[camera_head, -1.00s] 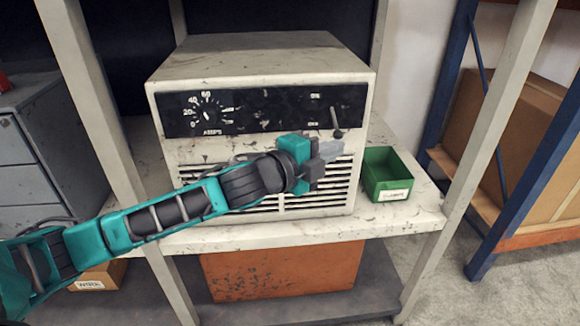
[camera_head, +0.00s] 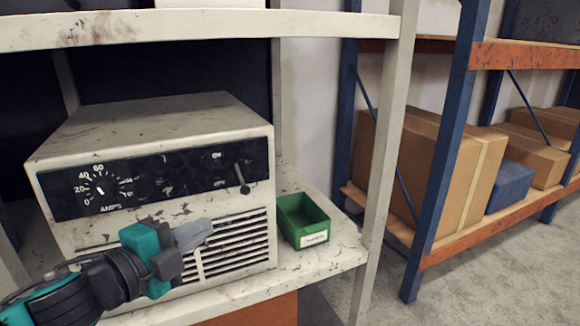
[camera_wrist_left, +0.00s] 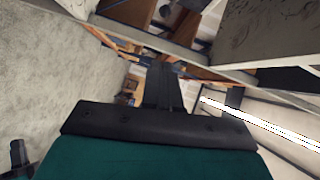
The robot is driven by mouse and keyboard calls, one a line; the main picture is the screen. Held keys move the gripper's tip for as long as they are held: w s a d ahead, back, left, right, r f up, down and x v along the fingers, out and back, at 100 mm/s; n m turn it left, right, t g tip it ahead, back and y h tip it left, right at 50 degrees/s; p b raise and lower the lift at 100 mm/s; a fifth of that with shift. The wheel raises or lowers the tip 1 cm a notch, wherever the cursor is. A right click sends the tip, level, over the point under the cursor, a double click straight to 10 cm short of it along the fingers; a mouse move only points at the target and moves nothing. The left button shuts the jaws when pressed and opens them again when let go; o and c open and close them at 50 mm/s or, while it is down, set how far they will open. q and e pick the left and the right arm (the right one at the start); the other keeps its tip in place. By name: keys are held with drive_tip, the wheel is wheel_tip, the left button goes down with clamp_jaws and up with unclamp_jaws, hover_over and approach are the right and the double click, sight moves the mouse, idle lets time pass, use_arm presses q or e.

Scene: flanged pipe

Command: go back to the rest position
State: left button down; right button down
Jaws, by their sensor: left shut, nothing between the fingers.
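My left gripper (camera_head: 197,232) is shut and empty. In the head view it is at the lower left, in front of the vented lower front of a worn white machine (camera_head: 150,135). Whether it touches the machine I cannot tell. In the left wrist view the shut fingers (camera_wrist_left: 163,88) point away from the camera, with nothing held. The machine has a black panel (camera_head: 160,175) with an amps dial and a small lever (camera_head: 242,182). My right gripper is not in view.
A green bin (camera_head: 303,221) stands on the shelf right of the machine. A white shelf post (camera_head: 385,150) rises beside it. A blue and orange rack (camera_head: 445,150) with cardboard boxes (camera_head: 430,165) stands to the right. Bare floor (camera_head: 480,270) shows between.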

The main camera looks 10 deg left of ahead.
use_arm(q)
drive_tip(key=s+f+n+g+y, duration=0.3)
drive_tip(key=f+n, duration=0.7)
drive_tip(key=f, duration=0.8)
drive_tip(key=s+d+f+n+g+y, duration=0.1)
drive_tip(key=s+d+f+n, duration=0.3)
drive_tip(key=s+f+n, duration=0.4)
drive_tip(key=s+f+g, duration=0.1)
drive_tip(key=s+f, duration=0.2)
drive_tip(key=f, duration=0.3)
